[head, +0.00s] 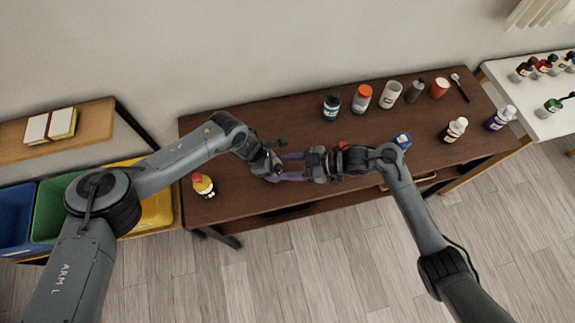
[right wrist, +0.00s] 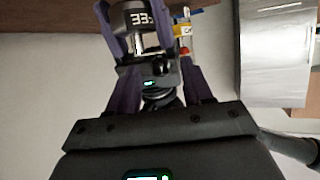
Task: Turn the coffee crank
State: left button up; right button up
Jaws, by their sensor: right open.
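My right gripper (head: 282,167) is in the middle of the dark brown table. Its purple fingers are spread and point left, toward my left gripper (head: 262,163). In the right wrist view the open fingers of my right gripper (right wrist: 147,18) stand either side of a dark cylinder with white characters (right wrist: 140,19). I cannot tell whether they touch it. The coffee crank cannot be made out; the grippers crowd that spot. Whether my left gripper is open or shut is hidden.
On the brown table (head: 300,117), a green bottle (head: 331,107), orange-capped jar (head: 362,99), white can (head: 390,94) and red cup (head: 439,88) stand at the back. A white-capped bottle (head: 454,131) is right; a red-and-yellow bottle (head: 203,186) is left. A blue item (head: 403,141) lies near my right arm.

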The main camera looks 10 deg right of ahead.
jog(key=shift+a+f, duration=0.15)
jog(key=shift+a, duration=0.2)
grip_shut()
jog(key=shift+s+a+m+t+h, duration=0.2)
jog(key=shift+m+t+h, duration=0.2)
jog(key=shift+m+t, duration=0.35)
grip_release()
jog(key=shift+d, duration=0.1)
jog(key=v, duration=1.1)
jog(key=shift+s+d, duration=0.15)
jog(key=shift+d, duration=0.2)
